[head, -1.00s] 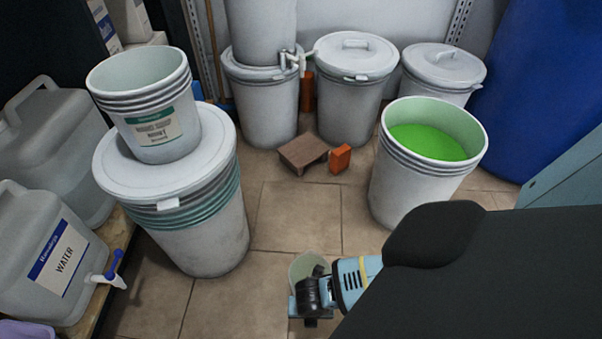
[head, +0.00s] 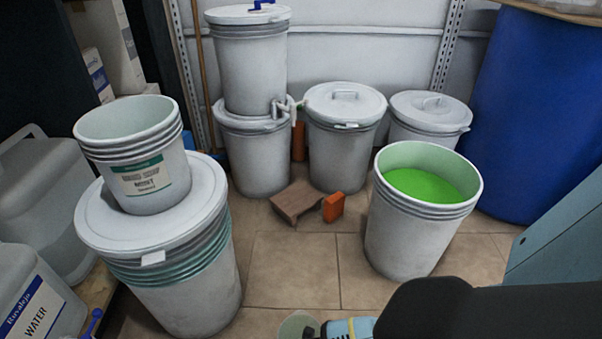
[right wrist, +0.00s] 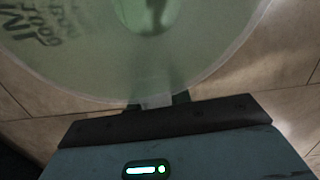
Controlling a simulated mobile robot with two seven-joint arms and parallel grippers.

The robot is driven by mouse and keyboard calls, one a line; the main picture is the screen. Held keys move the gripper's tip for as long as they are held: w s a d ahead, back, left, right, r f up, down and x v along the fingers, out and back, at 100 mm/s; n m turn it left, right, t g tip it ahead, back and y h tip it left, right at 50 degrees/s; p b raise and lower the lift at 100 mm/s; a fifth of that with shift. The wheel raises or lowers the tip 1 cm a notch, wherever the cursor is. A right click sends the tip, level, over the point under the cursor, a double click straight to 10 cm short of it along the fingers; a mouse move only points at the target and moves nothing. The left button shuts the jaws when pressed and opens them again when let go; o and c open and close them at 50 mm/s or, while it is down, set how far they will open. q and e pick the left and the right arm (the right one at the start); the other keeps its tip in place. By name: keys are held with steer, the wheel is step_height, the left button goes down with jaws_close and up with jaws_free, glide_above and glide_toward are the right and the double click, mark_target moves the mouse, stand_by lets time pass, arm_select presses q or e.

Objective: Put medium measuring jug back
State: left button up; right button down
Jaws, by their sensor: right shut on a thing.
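A translucent, pale greenish measuring jug (head: 296,325) shows at the bottom edge of the head view, cut off by the frame. It fills the upper part of the right wrist view (right wrist: 75,55), with dark printed lettering on its wall. My right gripper (right wrist: 155,103) is shut on the jug at its near side. In the head view the gripper is mostly cut off beside the jug, with the floor behind. Whether this is the medium jug cannot be told from its size here. My left gripper is not in view.
An open drum of green liquid (head: 433,187) stands ahead to the right. A lidded drum (head: 185,280) with a labelled bucket (head: 140,185) on top stands at left. Water canisters (head: 35,300) are at far left. A brown block (head: 297,201) and orange block (head: 333,207) lie mid-floor.

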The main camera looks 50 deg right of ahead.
steer(key=shift+f, duration=0.15)
steer(key=c, duration=1.4)
jaws_free()
steer(key=shift+o, duration=0.6)
step_height(320, 180, up, 12)
steer(key=p, duration=0.6)
steer(key=shift+s+a+p, duration=0.4)
steer(key=shift+s+a, duration=0.05)
